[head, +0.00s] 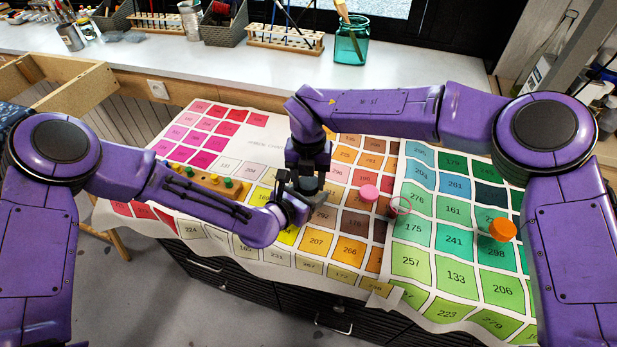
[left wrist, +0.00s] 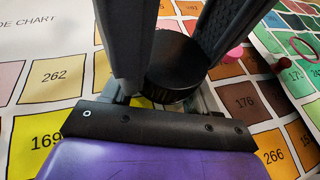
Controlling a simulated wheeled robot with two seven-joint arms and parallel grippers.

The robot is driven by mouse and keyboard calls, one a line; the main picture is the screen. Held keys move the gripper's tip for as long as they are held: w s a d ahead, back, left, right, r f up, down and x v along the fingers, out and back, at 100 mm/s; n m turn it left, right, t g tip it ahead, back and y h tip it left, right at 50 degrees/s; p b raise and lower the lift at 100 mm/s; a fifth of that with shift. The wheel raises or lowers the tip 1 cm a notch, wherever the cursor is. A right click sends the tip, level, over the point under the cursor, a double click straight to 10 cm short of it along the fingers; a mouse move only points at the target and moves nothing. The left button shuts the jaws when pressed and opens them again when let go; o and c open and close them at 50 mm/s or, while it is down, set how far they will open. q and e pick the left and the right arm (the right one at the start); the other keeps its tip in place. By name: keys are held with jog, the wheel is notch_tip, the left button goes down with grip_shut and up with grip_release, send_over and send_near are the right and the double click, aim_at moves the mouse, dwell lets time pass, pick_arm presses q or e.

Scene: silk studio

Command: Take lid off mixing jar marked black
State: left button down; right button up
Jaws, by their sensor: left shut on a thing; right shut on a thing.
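The black lid (left wrist: 178,68) shows in the left wrist view as a round black disc on the mixing jar. My right gripper (head: 309,184) comes down from above, its two dark fingers on either side of the lid. My left gripper (head: 300,206) reaches in from the left, low, shut around the jar below the lid. In the left wrist view, my purple left hand fills the bottom and hides most of the jar body. In the head view, both grippers meet over the colour chart and largely hide jar and lid.
The colour-chart cloth (head: 252,152) covers the table. A wooden rack (head: 207,180) stands behind my left forearm. A teal glass jar (head: 351,48) stands on the back counter.

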jog(key=o, duration=1.2)
jog(key=shift+c, duration=0.2)
